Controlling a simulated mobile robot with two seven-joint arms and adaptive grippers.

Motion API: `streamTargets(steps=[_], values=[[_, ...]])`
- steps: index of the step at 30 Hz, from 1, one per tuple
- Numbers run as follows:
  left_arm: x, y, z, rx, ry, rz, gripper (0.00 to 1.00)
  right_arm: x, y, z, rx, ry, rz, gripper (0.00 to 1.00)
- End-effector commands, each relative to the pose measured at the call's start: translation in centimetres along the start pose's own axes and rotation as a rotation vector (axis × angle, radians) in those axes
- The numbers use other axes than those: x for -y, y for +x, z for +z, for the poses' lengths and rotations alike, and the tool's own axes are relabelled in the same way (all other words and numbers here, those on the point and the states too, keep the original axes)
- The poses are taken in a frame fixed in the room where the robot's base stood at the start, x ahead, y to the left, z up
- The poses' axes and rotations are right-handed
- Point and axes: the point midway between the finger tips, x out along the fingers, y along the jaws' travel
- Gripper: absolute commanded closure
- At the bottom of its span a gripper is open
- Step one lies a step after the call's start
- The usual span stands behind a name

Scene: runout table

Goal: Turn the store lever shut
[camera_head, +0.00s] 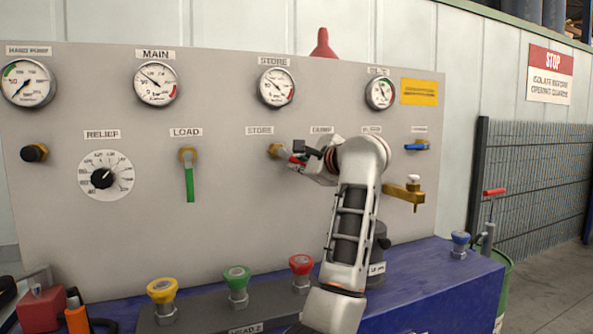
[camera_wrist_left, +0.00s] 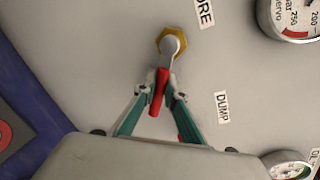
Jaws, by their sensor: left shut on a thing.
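The store lever is a red handle (camera_wrist_left: 158,92) on a brass hex fitting (camera_wrist_left: 173,41) below the STORE label. In the head view its brass fitting (camera_head: 275,151) shows on the grey panel, and the lever points right, roughly level, partly hidden by my gripper. My left gripper (camera_head: 299,159) reaches the lever from the right. In the left wrist view the two fingers (camera_wrist_left: 163,91) are shut on the red handle, one on each side. My right gripper is not in view.
The green load lever (camera_head: 189,184) hangs straight down to the left. A blue lever (camera_head: 416,147) and a brass tap (camera_head: 403,193) are to the right. Yellow (camera_head: 162,292), green (camera_head: 237,281) and red (camera_head: 301,266) knobs stand on the blue bench (camera_head: 440,275) below.

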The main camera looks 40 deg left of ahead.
Motion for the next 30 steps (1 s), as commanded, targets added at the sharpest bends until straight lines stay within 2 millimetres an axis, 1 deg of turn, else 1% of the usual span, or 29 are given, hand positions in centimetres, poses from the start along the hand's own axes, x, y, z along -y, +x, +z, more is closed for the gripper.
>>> streamTargets(steps=[2, 9, 15, 21, 30], values=[[0.3, -0.1, -0.3, -0.019, -0.071, 0.001, 1.00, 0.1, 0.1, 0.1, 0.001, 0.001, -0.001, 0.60], [1.4, -0.3, 0.0, -0.060, -0.281, 0.001, 1.00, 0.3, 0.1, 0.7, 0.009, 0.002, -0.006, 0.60], [2.2, -0.5, 0.3, -0.086, -0.419, 0.000, 1.00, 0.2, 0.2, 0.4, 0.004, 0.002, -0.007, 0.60], [2.7, -0.5, 0.6, -0.105, -0.512, 0.000, 1.00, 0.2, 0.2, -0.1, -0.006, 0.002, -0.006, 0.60], [3.0, -0.6, 0.9, -0.115, -0.570, -0.001, 1.00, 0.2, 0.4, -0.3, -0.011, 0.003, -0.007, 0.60]])
